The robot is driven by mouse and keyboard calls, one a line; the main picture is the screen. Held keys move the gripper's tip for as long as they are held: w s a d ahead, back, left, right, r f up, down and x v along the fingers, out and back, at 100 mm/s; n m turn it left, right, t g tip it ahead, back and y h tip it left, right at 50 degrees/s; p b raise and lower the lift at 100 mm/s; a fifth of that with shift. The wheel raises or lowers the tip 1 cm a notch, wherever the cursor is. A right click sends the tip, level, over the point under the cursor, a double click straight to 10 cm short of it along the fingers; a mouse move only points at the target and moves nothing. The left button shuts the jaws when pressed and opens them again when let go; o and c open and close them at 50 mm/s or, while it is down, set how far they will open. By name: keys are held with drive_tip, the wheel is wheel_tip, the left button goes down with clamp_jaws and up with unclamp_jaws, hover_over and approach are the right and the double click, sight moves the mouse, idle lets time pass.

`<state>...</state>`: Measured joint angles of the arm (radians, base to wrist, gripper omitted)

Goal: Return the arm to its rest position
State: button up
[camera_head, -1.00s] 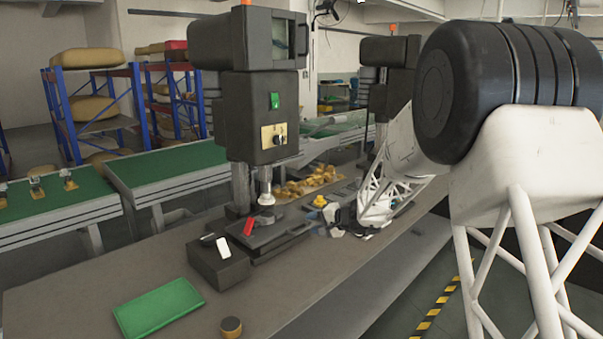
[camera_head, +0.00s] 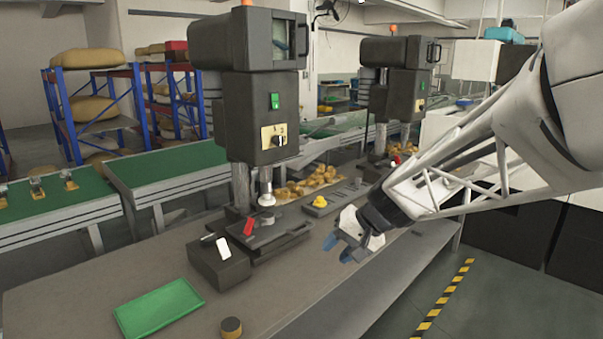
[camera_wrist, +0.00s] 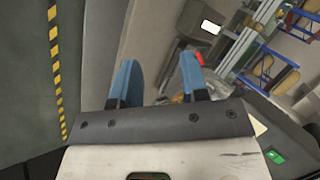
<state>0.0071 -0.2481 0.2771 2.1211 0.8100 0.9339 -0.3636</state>
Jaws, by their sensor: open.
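My white arm reaches in from the right in the head view. My gripper (camera_head: 342,243) is above the right front part of the grey workbench (camera_head: 300,290), tilted down to the left. Its two blue fingers are apart, with nothing between them. In the wrist view the blue fingers of my gripper (camera_wrist: 160,82) also stand apart and empty, and behind them are parts of the bench and the hall.
A dark press machine (camera_head: 258,110) stands on the bench, with a small control box (camera_head: 215,265) before it.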

drive_tip(key=s+d+h, duration=0.3)
drive_tip(key=s+d, duration=0.2)
drive_tip(key=s, duration=0.8)
drive_tip(key=s+d+n+h, duration=0.1)
drive_tip(key=s+d+h, duration=0.3)
drive_tip(key=s, duration=0.9)
drive_tip(key=shift+s+d+f, duration=0.25)
drive_tip(key=shift+d+f, duration=0.15)
drive_tip(key=shift+d, duration=0.25)
idle(0.4)
